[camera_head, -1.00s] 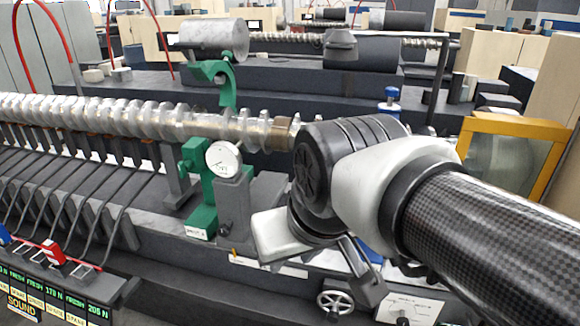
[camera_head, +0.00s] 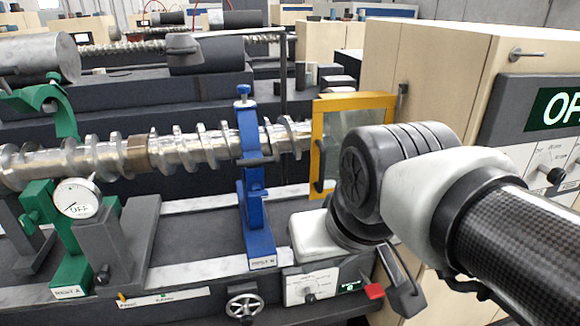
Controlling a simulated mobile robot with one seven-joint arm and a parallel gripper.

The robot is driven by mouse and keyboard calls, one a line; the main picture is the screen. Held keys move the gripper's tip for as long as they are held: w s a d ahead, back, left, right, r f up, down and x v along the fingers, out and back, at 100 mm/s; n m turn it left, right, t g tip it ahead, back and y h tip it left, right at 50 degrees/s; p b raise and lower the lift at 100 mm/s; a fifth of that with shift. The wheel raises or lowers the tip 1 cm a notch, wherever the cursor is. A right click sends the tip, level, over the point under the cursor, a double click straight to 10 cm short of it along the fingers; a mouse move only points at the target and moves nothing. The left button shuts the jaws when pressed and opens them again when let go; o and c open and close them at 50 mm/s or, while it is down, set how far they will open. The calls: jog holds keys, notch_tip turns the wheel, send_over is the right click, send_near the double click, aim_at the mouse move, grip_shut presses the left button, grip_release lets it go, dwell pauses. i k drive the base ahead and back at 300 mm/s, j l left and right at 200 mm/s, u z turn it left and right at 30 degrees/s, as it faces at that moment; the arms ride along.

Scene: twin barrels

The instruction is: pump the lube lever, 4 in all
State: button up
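A small red tab (camera_head: 373,291) sits at the front of the machine bed, beside a small green readout (camera_head: 352,286). It may be the grip of the lube lever, but the rest of that part is hidden behind my arm. My gripper (camera_head: 400,282) hangs below my wrist, just right of the red tab. Only a dark finger part shows. I cannot tell whether it touches the tab or whether the fingers are apart.
A white dial plate (camera_head: 312,285) and a handwheel (camera_head: 243,303) are on the bed's front, left of my gripper. A blue steady rest (camera_head: 252,185) and a yellow-framed guard (camera_head: 350,125) stand behind.

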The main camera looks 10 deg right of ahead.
aim_at(373, 291)
jog(key=z, duration=0.4)
jog(key=j+z, duration=0.15)
jog(key=z, duration=0.65)
jog(key=j+z, duration=0.1)
jog(key=z, duration=0.3)
jog(key=i+j, duration=0.1)
jog(key=j, duration=0.65)
jog(key=i, duration=0.05)
